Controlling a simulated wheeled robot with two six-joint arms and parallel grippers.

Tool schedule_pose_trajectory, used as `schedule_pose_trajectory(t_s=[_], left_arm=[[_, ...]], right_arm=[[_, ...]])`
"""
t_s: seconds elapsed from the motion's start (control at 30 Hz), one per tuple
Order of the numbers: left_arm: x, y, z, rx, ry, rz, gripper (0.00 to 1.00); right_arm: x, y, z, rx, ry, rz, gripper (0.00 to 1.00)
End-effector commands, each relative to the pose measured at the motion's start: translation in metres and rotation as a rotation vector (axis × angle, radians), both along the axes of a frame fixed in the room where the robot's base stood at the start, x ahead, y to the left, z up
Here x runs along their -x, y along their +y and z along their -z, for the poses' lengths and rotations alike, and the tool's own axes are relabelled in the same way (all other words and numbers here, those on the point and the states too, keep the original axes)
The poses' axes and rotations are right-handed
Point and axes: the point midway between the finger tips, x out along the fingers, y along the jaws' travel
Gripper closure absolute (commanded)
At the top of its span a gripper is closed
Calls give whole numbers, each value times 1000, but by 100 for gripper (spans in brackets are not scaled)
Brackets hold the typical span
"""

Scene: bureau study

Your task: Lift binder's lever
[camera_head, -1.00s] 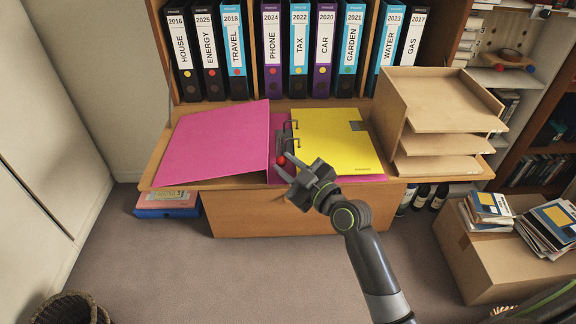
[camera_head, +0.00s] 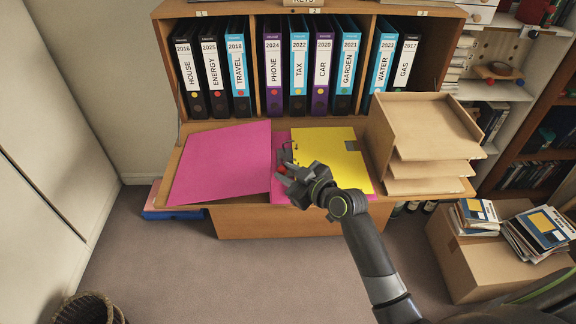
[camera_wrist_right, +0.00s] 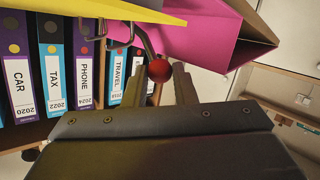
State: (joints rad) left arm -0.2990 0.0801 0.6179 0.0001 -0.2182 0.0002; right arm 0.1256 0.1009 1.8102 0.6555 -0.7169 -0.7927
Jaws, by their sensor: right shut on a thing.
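The pink binder lies open on the desk flap, with its cover (camera_head: 222,160) tilted up at the left. Yellow paper (camera_head: 325,158) lies on its right side, and metal rings (camera_head: 291,146) stand at the paper's left edge. The lever's red knob (camera_wrist_right: 159,70) shows between the two fingers of my right gripper (camera_wrist_right: 160,82) in the wrist view. The metal lever (camera_wrist_right: 145,42) runs from it to the rings. In the head view my right gripper (camera_head: 281,168) is at the binder's front middle, shut on the knob, which it mostly hides. My left gripper is out of view.
Upright labelled binders (camera_head: 298,65) stand in the shelf behind. A wooden letter tray (camera_head: 420,112) is close on the right of the flap. A cardboard box (camera_head: 480,262) with books stands at the right, and a basket (camera_head: 90,308) at the lower left.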

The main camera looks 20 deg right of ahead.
Motion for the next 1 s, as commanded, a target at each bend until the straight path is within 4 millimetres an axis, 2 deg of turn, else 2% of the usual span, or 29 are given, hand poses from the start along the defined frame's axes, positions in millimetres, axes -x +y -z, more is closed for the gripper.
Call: schedule_pose_trajectory(t_s=[0.03,0.5,0.73,1.0], left_arm=[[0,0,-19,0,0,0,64],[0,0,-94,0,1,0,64],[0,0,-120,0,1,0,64],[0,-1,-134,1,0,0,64]], right_arm=[[-2,-1,-13,-6,31,-1,100],[-26,-8,-41,-89,322,1,100],[-42,-13,-52,-136,485,2,100],[-59,-18,-58,-182,642,2,100]])
